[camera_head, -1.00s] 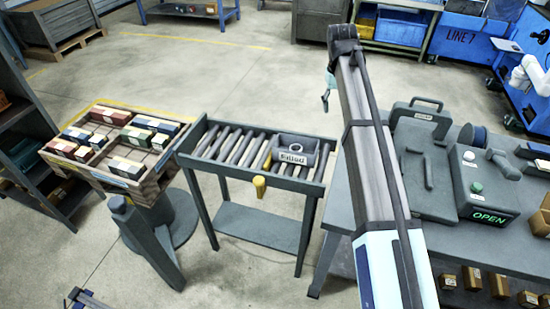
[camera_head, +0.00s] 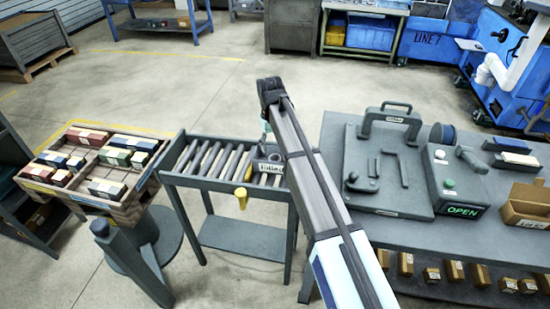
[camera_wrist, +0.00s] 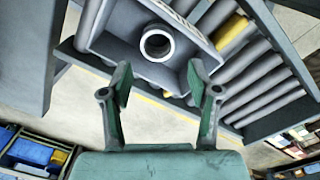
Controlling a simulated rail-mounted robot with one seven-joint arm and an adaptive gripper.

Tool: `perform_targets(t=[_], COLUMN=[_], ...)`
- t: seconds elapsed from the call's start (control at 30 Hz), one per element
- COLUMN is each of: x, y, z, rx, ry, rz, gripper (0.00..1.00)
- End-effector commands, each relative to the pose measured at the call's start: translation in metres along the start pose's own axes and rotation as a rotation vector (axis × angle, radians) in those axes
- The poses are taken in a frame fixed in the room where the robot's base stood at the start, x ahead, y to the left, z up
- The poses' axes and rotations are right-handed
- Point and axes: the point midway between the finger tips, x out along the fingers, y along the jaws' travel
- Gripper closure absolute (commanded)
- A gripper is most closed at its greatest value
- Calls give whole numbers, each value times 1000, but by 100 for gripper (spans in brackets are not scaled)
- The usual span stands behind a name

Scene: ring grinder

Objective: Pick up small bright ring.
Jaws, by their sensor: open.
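A small bright ring (camera_wrist: 147,54) with a dark hole lies in a grey labelled tray (camera_wrist: 112,38) in the wrist view. My gripper (camera_wrist: 158,82) is open and empty, its two green-padded fingers spread just below the ring in the picture and apart from it. In the head view the tray (camera_head: 268,166) sits at the right end of the roller stand, partly hidden by my arm. Only a bit of my gripper (camera_head: 265,128) shows beside the arm, above the tray.
The roller stand (camera_head: 222,187) has a yellow piece (camera_head: 241,198) on its front edge. Left of it stands a wooden pallet of coloured boxes (camera_head: 100,160). On the right is a bench (camera_head: 425,235) with a grey fixture plate, an OPEN control box (camera_head: 455,185) and a cardboard bin (camera_head: 525,207).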

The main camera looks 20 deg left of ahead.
Motion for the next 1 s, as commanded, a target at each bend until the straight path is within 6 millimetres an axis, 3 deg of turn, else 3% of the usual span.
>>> perform_targets(t=[0.37, 0.7, 0.97, 1.0], x=[19, 58, 62, 62], y=[2, 4, 4, 4], z=[1, 2, 2, 2], rx=[1, 1, 1, 1], ry=[-1, -2, 0, 0], rz=[0, 0, 0, 0], gripper=[39, 39, 39, 53])
